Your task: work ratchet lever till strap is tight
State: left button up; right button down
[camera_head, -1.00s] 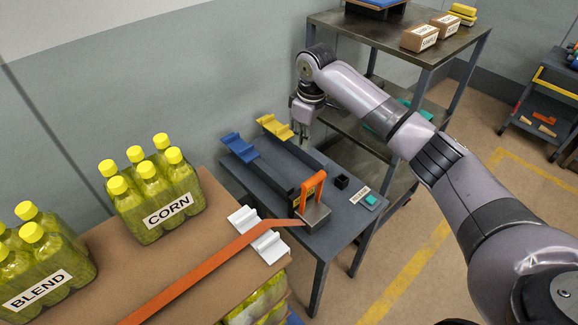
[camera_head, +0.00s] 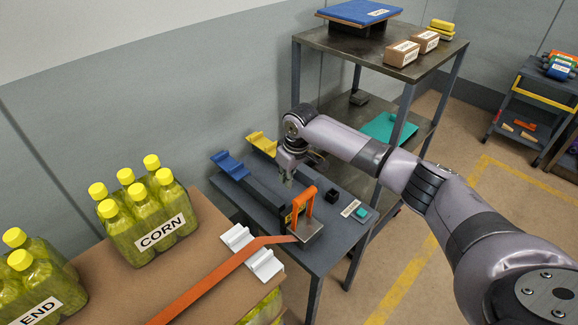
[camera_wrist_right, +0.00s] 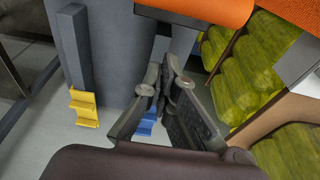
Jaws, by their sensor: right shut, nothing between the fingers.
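The ratchet (camera_head: 309,230) sits on the near edge of the grey bench, its orange lever (camera_head: 304,204) standing up. The orange strap (camera_head: 215,285) runs from the ratchet over the white edge protector (camera_head: 252,252) and along the carton top; its tightness is hard to judge. My right gripper (camera_head: 288,182) is shut and empty, just behind and above the lever, apparently apart from it. In the right wrist view, the shut fingers (camera_wrist_right: 165,80) point toward an orange bar at the top, likely the lever (camera_wrist_right: 215,10). My left gripper is out of view.
Blue (camera_head: 228,164) and yellow (camera_head: 262,143) brackets stand at the bench's back. A small black block (camera_head: 332,196) and a teal button (camera_head: 362,212) lie right of the lever. Bottle packs (camera_head: 145,215) stand on the carton at left. A tall shelf (camera_head: 350,60) rises behind.

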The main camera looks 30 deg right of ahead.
jog(key=s, duration=0.1)
jog(key=s+d, duration=0.1)
jog(key=s+r, duration=0.1)
jog(key=shift+s+d+p, duration=0.15)
jog(key=shift+s+p, duration=0.05)
jog(key=shift+p, duration=0.2)
jog(key=shift+s+d+r+t+p, duration=0.1)
jog(key=shift+s+d+t+p, duration=0.2)
jog(key=shift+s+t+p, duration=0.7)
jog(key=shift+w+g, duration=0.25)
jog(key=shift+g, duration=0.05)
jog(key=v, duration=1.2)
jog(key=shift+d, duration=0.2)
